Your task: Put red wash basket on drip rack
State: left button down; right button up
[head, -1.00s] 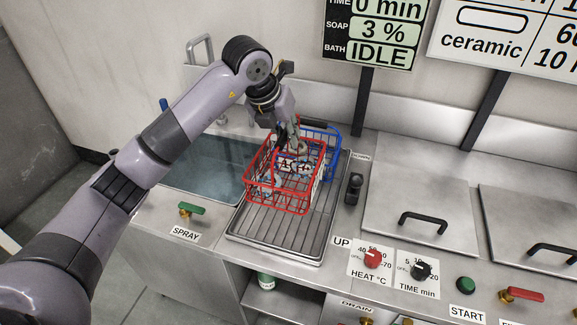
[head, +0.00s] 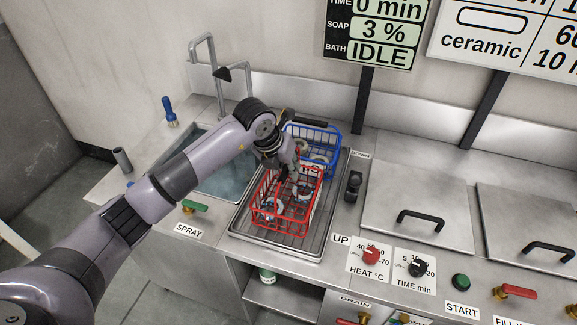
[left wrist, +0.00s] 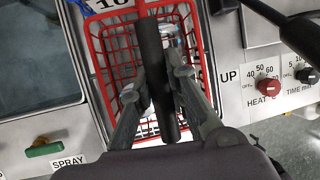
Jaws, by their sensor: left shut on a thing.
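The red wash basket (head: 284,228) is a wire basket with a white tag and several grey parts inside. It is over the front of the drip rack (head: 318,238), level; it looks set down on it, but a small gap cannot be ruled out. My left gripper (head: 290,176) is above the basket's back part, shut on its dark handle. In the left wrist view the handle (left wrist: 152,60) runs between the two fingers (left wrist: 158,85), with the red wires (left wrist: 104,60) around them. My right gripper is not in view.
A blue basket (head: 326,140) stands on the rack's back part, just behind the red one. A water-filled sink (head: 225,182) with a tall faucet (head: 215,75) lies left. A black lever (head: 353,187), knobs (head: 371,256) and lidded tanks (head: 418,195) are right.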

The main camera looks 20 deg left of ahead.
pick_arm(q)
jog(key=shift+d+r, duration=0.1)
jog(key=c, duration=2)
grip_release()
jog(key=shift+f, duration=0.2)
jog(key=o, duration=0.4)
jog(key=shift+o, duration=0.2)
jog(key=shift+r, duration=0.1)
jog(key=shift+r, duration=0.2)
jog(key=b+v, duration=0.2)
jog(key=v, duration=1)
jog(key=shift+s+f, duration=0.1)
jog(key=shift+f, duration=0.05)
